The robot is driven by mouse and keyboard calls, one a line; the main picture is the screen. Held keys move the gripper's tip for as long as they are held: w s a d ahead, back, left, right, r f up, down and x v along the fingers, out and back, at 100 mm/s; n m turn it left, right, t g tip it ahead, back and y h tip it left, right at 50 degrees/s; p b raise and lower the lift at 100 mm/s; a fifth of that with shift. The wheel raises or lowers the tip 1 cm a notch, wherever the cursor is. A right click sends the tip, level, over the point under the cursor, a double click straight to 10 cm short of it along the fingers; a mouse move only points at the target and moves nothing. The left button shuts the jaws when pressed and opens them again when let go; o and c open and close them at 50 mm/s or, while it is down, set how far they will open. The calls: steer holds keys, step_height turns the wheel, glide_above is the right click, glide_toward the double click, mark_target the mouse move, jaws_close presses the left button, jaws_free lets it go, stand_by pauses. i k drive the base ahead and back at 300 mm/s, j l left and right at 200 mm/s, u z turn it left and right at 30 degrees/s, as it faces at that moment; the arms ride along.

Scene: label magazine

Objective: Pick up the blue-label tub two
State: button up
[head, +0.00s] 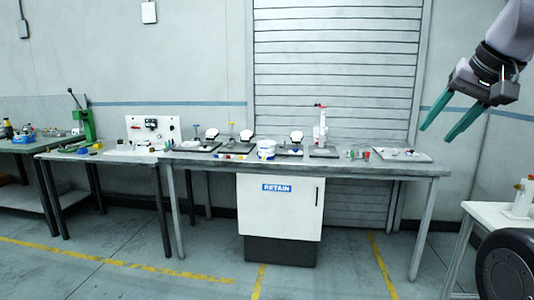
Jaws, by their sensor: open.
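A white tub with blue on it (267,149) stands upright near the front edge of the long workbench (215,159), left of the bench's middle. It is too small in the head view to read any label or number, so I cannot tell whether it is tub two. My gripper (437,133) is high at the upper right of the view, its two green fingers apart and nothing between them. It is well to the right of the tub and touches nothing.
Small instruments and a red-topped stand (320,128) crowd the bench around the tub. A white cabinet marked RETAIN (280,212) is below. A green press (83,122) stands on the left tables. A white table (490,213) is at right. The floor in front is clear.

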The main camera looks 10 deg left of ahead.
mark_target(266, 149)
steer(key=i+j+z, duration=0.1)
steer(key=i+j, duration=0.25)
steer(key=i, duration=0.4)
steer(key=i+j+z, duration=0.1)
steer(key=i+j, duration=0.35)
steer(key=i, duration=0.3)
steer(key=i+j+z, duration=0.15)
steer(key=i+j, duration=0.35)
steer(key=i, duration=0.25)
steer(key=i+j+z, duration=0.1)
steer(key=i+j, duration=0.45)
steer(key=i, duration=0.15)
